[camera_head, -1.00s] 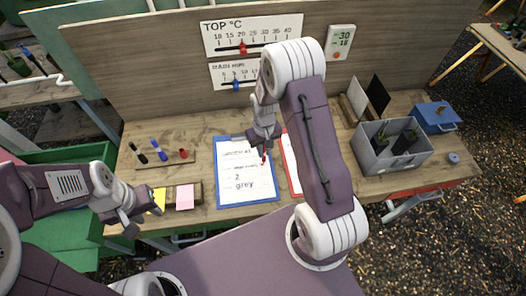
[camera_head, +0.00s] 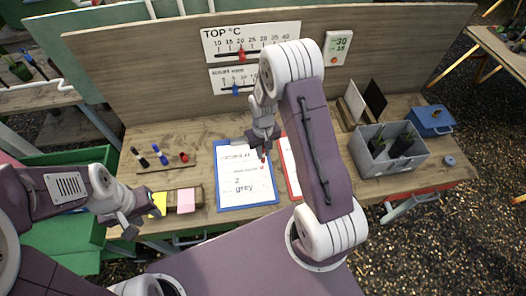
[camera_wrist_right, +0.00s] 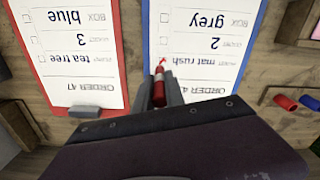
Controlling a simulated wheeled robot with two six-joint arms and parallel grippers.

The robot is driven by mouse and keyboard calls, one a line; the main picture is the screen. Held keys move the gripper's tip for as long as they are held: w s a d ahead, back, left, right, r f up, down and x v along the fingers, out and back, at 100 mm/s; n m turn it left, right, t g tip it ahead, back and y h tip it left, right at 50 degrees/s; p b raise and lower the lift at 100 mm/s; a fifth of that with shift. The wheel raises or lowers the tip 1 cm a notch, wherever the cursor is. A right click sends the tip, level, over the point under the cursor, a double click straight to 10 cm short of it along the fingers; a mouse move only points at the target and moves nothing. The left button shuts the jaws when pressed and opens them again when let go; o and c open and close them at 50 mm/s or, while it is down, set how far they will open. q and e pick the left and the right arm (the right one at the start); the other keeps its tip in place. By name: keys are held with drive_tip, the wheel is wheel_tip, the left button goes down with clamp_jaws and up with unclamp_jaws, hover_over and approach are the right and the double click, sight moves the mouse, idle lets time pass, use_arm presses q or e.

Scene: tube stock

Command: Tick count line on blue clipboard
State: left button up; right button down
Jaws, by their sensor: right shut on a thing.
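The blue clipboard (camera_head: 218,187) lies on the bench with its order sheet facing up. It also shows in the wrist view (camera_wrist_right: 147,45), upside down, with lines for mat rush, count 2 and box grey. My right gripper (camera_head: 264,150) is above its right side, shut on a red marker (camera_wrist_right: 158,90). A small red mark (camera_wrist_right: 161,63) shows at the mat rush box, just beyond the marker tip. The count box (camera_wrist_right: 164,41) looks empty. Whether the tip touches paper is unclear. My left gripper (camera_head: 138,221) is open and empty at the bench's front left.
A red clipboard (camera_wrist_right: 122,60) lies beside the blue one, partly behind my right arm. A wooden holder with black, blue and red items (camera_head: 162,160) and sticky notes (camera_head: 186,201) are at left. A grey crate (camera_head: 385,165) with plants and a blue box (camera_head: 430,120) are at right.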

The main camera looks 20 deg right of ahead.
drive_tip(key=shift+r+p, duration=0.35)
drive_tip(key=shift+r, duration=0.2)
drive_tip(key=shift+w, duration=0.25)
drive_tip(key=p, duration=0.4)
drive_tip(key=shift+s+a+r, duration=0.3)
drive_tip(key=shift+s+a, duration=0.05)
drive_tip(key=shift+a, duration=0.05)
drive_tip(key=shift+s+a+f+p, duration=0.25)
drive_tip(key=shift+s+f+p, duration=0.15)
drive_tip(key=shift+s, duration=0.25)
drive_tip(key=shift+s+a+f+p, duration=0.2)
drive_tip(key=shift+s+f+p, duration=0.2)
drive_tip(key=shift+s, duration=0.3)
drive_tip(key=shift+s+a+f+p, duration=0.3)
drive_tip(key=shift+s+f, duration=0.15)
drive_tip(key=shift+s, duration=0.2)
drive_tip(key=shift+f, duration=0.1)
